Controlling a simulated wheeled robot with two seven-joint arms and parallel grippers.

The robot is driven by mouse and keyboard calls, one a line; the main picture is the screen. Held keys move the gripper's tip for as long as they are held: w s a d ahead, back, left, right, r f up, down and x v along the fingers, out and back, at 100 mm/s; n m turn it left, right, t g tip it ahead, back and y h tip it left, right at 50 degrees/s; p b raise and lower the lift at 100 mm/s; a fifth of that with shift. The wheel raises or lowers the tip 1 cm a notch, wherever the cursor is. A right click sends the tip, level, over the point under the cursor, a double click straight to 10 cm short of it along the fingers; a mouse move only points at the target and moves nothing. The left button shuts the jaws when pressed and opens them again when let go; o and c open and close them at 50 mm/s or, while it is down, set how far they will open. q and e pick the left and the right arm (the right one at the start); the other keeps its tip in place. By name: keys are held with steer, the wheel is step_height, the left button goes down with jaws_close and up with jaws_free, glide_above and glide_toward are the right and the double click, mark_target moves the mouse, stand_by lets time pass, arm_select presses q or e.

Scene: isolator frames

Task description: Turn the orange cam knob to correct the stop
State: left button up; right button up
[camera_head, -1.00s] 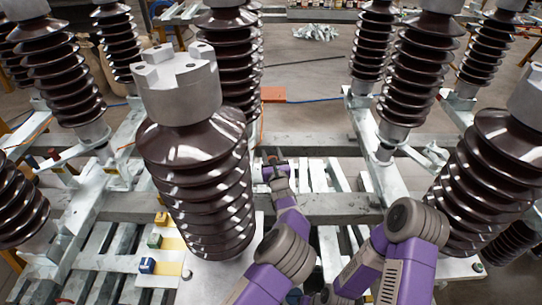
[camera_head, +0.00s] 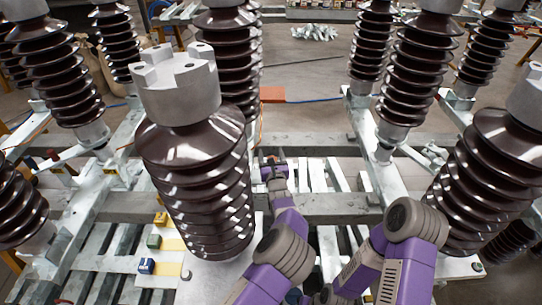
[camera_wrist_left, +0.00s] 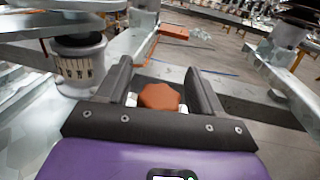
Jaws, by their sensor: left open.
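The orange cam knob (camera_wrist_left: 160,97) shows in the left wrist view as a rounded, lobed orange cap, with pale parts on both sides of it. My left gripper (camera_wrist_left: 158,68) is open, its two dark fingers to the left and right of the knob. I cannot tell whether either finger touches it. In the head view my left gripper (camera_head: 271,159) is small, beyond the big front insulator's right side, by the grey cross beam. I cannot make out the knob there. My right arm (camera_head: 405,250) shows at the lower right, but its gripper is not visible.
A large brown ribbed insulator (camera_head: 195,180) with a grey metal cap stands close left of my left arm. Other insulators stand around on the steel frame (camera_head: 330,208). Blue, green and yellow blocks (camera_head: 153,241) sit at lower left. An orange-brown block (camera_head: 273,94) lies farther back.

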arm_select(q)
steer(key=s+d+p, duration=0.1)
steer(key=s+p, duration=0.1)
steer(key=s, duration=0.5)
steer(key=shift+s, duration=0.25)
steer(key=w+n+g+y+b, duration=0.1)
steer(key=n+y, duration=0.1)
steer(key=w+n+g+y+b, duration=0.1)
steer(key=w+n+y, duration=0.1)
steer(key=y, duration=0.1)
steer(key=w+n+g+y+b, duration=0.1)
steer(key=w+n+y+b, duration=0.1)
steer(key=y, duration=0.1)
steer(key=shift+w+a+f+g, duration=0.15)
steer(key=shift+w+a+g, duration=0.05)
steer(key=shift+a+g, duration=0.1)
steer(key=shift+w+a, duration=0.1)
steer(key=shift+w, duration=0.15)
stand_by(0.4)
